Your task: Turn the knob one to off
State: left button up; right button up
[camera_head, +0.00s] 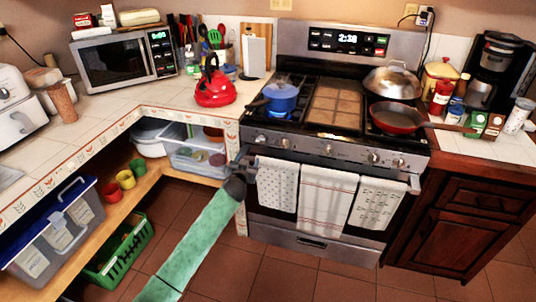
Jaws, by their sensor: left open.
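The stove (310,195) stands at the back centre with a row of several knobs along its front panel. The leftmost knob (260,139) and the knob beside it (284,143) sit below the blue pot. A middle knob (328,149) and a right-hand knob (373,156) are also visible. I cannot read any knob's label or setting. My left gripper (246,161) is open and empty, at the stove's left front corner, just left of and below the leftmost knob. Contact with the stove cannot be told. My right gripper is not in view.
A blue pot (282,98) stands on the left burner and a red pan (397,117) on the right one. Towels (325,198) hang on the oven handle. A red kettle (214,88) stands on the left counter. The floor (270,275) before the stove is clear.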

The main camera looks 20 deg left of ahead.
aim_at(260, 142)
pick_arm(q)
jog(key=w, duration=0.2)
jog(key=w+d+r+t+h+p, duration=0.1)
jog(key=w, duration=0.1)
jog(key=w+d+r+h, duration=0.1)
jog(key=w, duration=0.1)
jog(key=shift+w+r+n+t, duration=0.15)
jog(key=shift+w+n+t, duration=0.15)
jog(key=shift+w+n, duration=0.1)
jog(key=shift+w+p, duration=0.3)
jog(key=shift+w, duration=0.5)
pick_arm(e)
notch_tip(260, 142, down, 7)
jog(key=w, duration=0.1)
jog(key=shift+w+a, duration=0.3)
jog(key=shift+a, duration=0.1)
pick_arm(q)
jog(key=shift+d, duration=0.1)
jog(key=c, duration=1)
